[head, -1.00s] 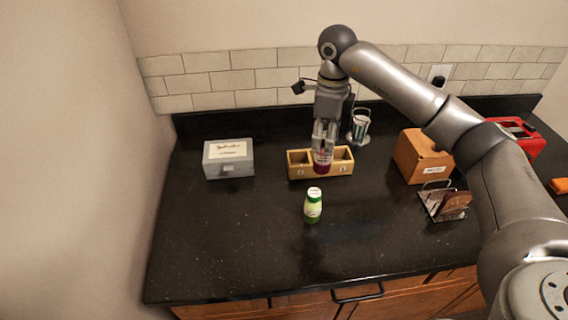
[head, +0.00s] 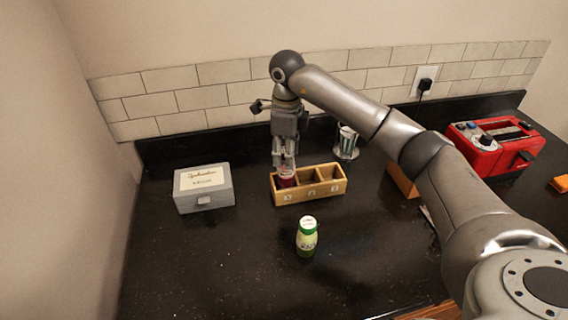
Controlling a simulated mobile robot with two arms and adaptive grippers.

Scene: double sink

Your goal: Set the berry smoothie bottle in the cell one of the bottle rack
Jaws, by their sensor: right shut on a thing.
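The berry smoothie bottle (head: 287,179), dark red, is upright at the left cell of the wooden bottle rack (head: 311,193). Its lower end is hidden behind the rack's front wall, so I cannot tell whether it touches the cell floor. My right gripper (head: 285,165) points down from above and is shut on the upper part of this bottle. The rack's middle and right cells look empty. Small marks on the rack front are too small to read surely. My left gripper is not in view.
A green bottle with a white cap (head: 307,237) stands in front of the rack. A grey box (head: 204,188) is to the left. A striped cup (head: 347,142) stands behind the rack, and a red toaster (head: 490,145) is at the right. The front left counter is clear.

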